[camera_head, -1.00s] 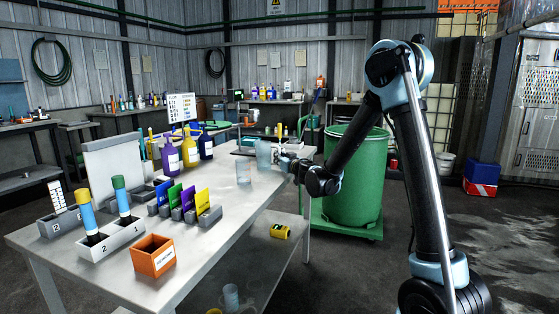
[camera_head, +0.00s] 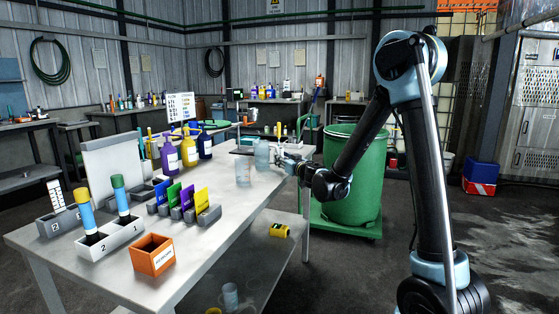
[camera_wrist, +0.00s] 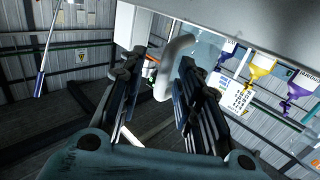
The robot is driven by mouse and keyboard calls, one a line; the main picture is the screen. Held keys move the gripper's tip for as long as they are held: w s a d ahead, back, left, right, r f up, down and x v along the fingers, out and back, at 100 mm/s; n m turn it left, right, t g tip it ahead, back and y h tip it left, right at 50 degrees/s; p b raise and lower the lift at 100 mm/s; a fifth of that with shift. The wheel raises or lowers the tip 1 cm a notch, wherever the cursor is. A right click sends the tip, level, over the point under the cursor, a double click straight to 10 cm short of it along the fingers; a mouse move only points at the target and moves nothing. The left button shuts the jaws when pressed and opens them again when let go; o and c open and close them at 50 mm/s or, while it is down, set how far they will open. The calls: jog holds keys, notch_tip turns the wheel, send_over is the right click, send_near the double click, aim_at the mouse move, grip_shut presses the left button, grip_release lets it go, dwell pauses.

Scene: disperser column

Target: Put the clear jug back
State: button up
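The clear jug (camera_head: 262,154) stands upright near the right edge of the table, a pale bluish see-through vessel. My gripper (camera_head: 281,157) is at its right side, small and partly hard to make out in the head view. In the wrist view, the jug's curved pale handle (camera_wrist: 178,62) lies between the two dark fingers of my gripper (camera_wrist: 158,82). The fingers are spread, with a gap beside the handle on the left; contact on the right cannot be told. The jug's see-through wall (camera_wrist: 205,45) shows behind the handle.
Another clear vessel (camera_head: 243,174) stands just in front of the jug. Purple (camera_head: 169,155), yellow (camera_head: 189,150) and dark blue (camera_head: 205,146) bottles stand further left. A large green bin (camera_head: 365,170) stands behind my arm. The table (camera_head: 215,240) is bare along its front right.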

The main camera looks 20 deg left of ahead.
jog(key=v, duration=0.7)
jog(key=w+d+r+m+t+h, duration=0.1)
jog(key=d+r+m+h, duration=0.3)
jog(key=d, duration=0.9)
jog(key=w+d+m+t+h, duration=0.25)
jog(key=d+h, duration=0.35)
jog(key=d, duration=0.7)
jog(key=s+d+f+m+g+h, duration=0.25)
jog(key=s+d+h, duration=0.2)
jog(key=d, duration=0.55)
jog(key=s+d+f+g, duration=0.3)
jog(key=s+d+f, duration=0.15)
jog(key=s, duration=0.35)
jog(key=s+d+f+g, duration=0.3)
jog(key=s+d+f, duration=0.1)
jog(key=s+d, duration=0.25)
jog(key=s+a+f+g+y, duration=0.1)
jog(key=s+f+g, duration=0.2)
jog(key=s, duration=0.6)
jog(key=s+a+f+g+y, duration=0.1)
jog(key=s+f+g, duration=0.2)
jog(key=s, duration=0.7)
notch_tip(320, 180, down, 2)
jog(key=shift+n, duration=0.3)
